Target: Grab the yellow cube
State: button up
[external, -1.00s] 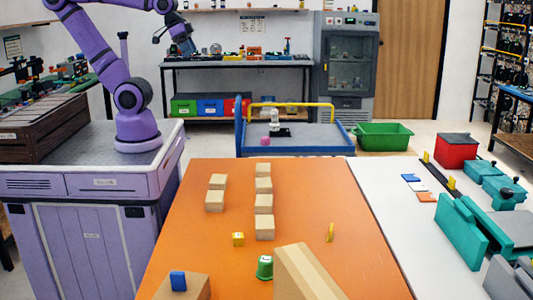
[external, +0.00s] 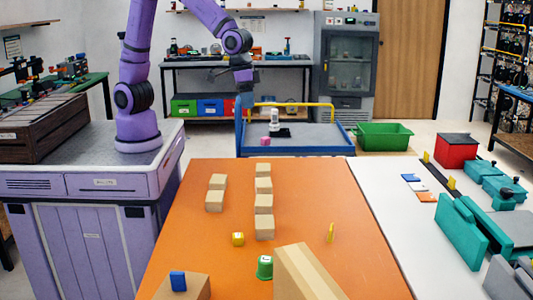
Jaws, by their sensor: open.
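The yellow cube (external: 238,239) sits on the orange table (external: 195,260), left of the nearest tan block in the middle row. My gripper (external: 245,102) hangs from my purple arm beyond the far edge of the table, in front of the back workbench. It is well above and behind the cube, apart from it. The gripper is open; its fingers are small and dark in this view, and I see nothing held between them.
Several tan blocks (external: 264,204) stand in rows beside the cube. A green cup-like item (external: 265,267), a long tan block (external: 305,275) and a thin yellow piece (external: 331,232) are nearer or to the right. A blue piece (external: 178,281) sits on a tan block at front left.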

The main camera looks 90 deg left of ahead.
jog(key=w+d+f, duration=0.1)
jog(key=d+f, duration=1)
jog(key=f, duration=0.1)
jog(key=g+y, duration=0.1)
jog(key=g, duration=0.1)
send_over(241, 235)
notch_tip(241, 235, down, 13)
jog(key=shift+n, duration=0.3)
jog(key=f, duration=0.5)
jog(key=shift+s+d+f, duration=0.2)
jog(key=shift+f, duration=0.1)
jog(key=shift+w+a+f, duration=0.15)
jog(key=shift+f, duration=1.25)
jog(key=shift+w+a+f, duration=0.1)
jog(key=shift+f, duration=1.25)
jog(key=c, duration=1)
